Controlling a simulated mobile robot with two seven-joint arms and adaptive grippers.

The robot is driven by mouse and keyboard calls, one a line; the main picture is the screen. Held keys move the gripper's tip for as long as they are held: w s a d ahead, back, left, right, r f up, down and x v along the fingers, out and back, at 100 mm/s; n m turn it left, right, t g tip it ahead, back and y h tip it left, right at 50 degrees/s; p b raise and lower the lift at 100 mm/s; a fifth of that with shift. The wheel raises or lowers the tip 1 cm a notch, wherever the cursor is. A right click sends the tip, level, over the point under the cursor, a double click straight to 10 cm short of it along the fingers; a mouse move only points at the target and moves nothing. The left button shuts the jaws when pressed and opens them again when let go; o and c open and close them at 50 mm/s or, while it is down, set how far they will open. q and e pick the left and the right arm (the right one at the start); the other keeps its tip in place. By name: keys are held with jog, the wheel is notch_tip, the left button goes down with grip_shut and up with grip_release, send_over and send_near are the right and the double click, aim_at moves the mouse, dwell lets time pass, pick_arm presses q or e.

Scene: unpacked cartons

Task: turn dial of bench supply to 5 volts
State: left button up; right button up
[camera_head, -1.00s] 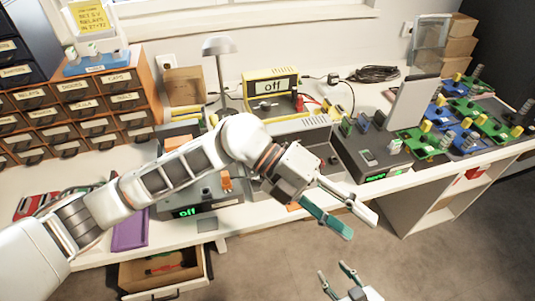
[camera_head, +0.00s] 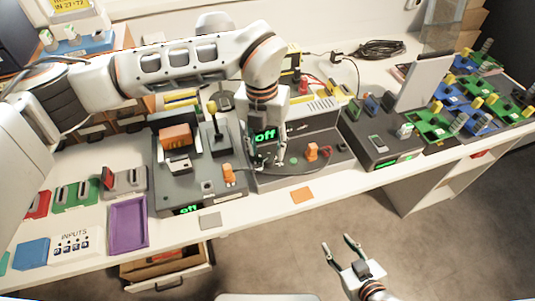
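A grey instrument box, probably the bench supply (camera_head: 300,122), stands mid-bench with a green "off" display (camera_head: 265,135) on its front. An orange knob-like part (camera_head: 311,152) shows on the front right, but its dial markings are too small to read. My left gripper (camera_head: 268,163) points down in front of this box, with its fingers apart on either side of the display's lower area. They partly hide the front, and I cannot tell whether they touch a dial. My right gripper (camera_head: 342,240) is open and empty, in front of the bench over the floor.
Left of it stands another grey device (camera_head: 165,195) with an orange block and its own "off" display. A dark box (camera_head: 385,150) with an upright grey panel stands right. A purple tray (camera_head: 128,222) lies front left. Green and blue boards fill the right end.

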aim_at(268, 158)
pick_arm(q)
jog(key=shift+d+f, duration=0.1)
jog(key=shift+f, duration=1.6)
jog(key=c, duration=1.1)
jog(key=shift+c, duration=0.2)
